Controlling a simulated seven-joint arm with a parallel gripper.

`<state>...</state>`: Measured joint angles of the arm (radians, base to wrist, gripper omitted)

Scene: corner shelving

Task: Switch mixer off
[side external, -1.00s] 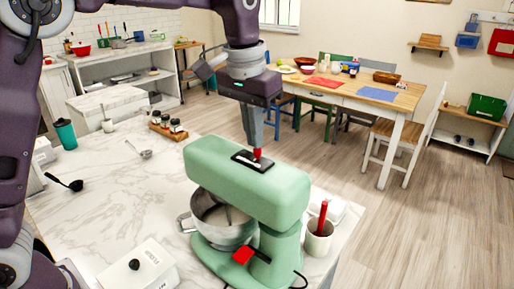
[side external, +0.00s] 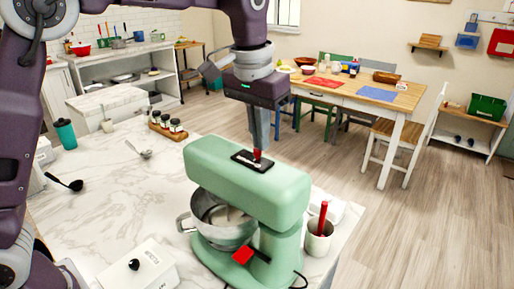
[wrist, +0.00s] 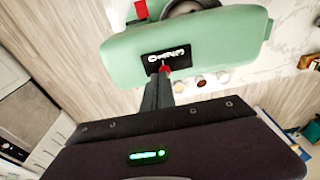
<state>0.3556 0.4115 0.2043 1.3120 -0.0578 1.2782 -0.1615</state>
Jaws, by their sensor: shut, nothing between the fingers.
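The green stand mixer (side external: 262,192) stands on the marble counter with its metal bowl (side external: 222,218) under the head. A black panel (side external: 252,161) with a small red switch (side external: 257,153) sits on top of the head. A red lever (side external: 243,254) shows low on the mixer's side. My gripper (side external: 261,145) is shut and empty, pointing down over the panel, with its tips at or very near the red switch. In the wrist view the mixer (wrist: 190,45) fills the top, and the fingertips partly hide the red switch (wrist: 165,69); contact cannot be told.
A cup (side external: 318,236) with a red handle stands right of the mixer. A ladle (side external: 66,182), a spoon (side external: 140,150), a spice rack (side external: 167,125) and a white box (side external: 140,268) lie on the counter. The space above the mixer is otherwise clear.

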